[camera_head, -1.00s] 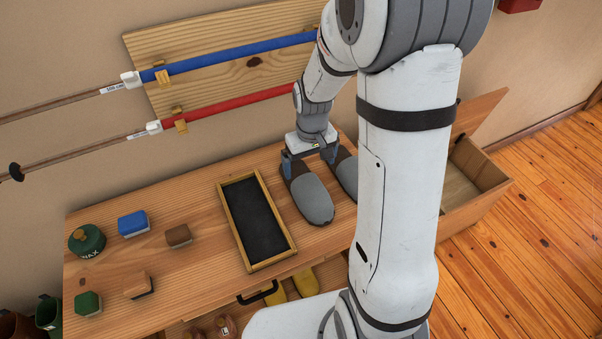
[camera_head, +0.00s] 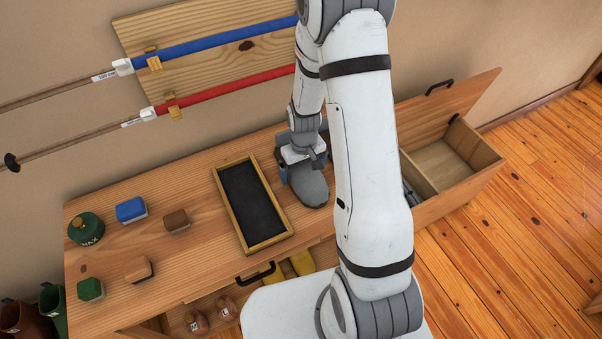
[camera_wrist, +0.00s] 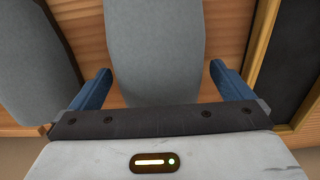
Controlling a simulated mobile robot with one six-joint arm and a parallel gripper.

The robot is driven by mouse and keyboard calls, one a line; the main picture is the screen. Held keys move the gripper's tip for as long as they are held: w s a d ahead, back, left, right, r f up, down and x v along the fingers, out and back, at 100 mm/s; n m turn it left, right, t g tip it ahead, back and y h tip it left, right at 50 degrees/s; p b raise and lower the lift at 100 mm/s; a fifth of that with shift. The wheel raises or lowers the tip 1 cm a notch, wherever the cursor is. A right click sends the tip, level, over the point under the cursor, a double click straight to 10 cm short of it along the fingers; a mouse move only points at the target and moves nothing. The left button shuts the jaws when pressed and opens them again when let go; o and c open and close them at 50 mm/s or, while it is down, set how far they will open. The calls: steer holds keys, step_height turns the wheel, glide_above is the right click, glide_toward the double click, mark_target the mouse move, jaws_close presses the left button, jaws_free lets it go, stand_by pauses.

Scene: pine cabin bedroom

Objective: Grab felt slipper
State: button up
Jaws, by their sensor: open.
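A grey felt slipper (camera_head: 312,187) lies on the wooden bench top, just right of the black tray. My gripper (camera_head: 302,168) is over its back end, pointing down. In the wrist view the slipper (camera_wrist: 155,50) lies between the two blue fingers of my open gripper (camera_wrist: 160,85), with a gap on each side. Its near end is hidden behind the gripper body. A second grey slipper (camera_wrist: 38,55) lies to the left in the wrist view; in the head view my arm hides it.
The black tray with a wooden rim (camera_head: 286,235) is close beside the slipper. A blue block (camera_head: 131,209), a brown block (camera_head: 176,221) and a green tin (camera_head: 86,229) stand further left. An open-lidded compartment (camera_head: 484,156) is at the right end.

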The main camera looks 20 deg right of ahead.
steer(key=shift+c, duration=0.6)
steer(key=c, duration=0.8)
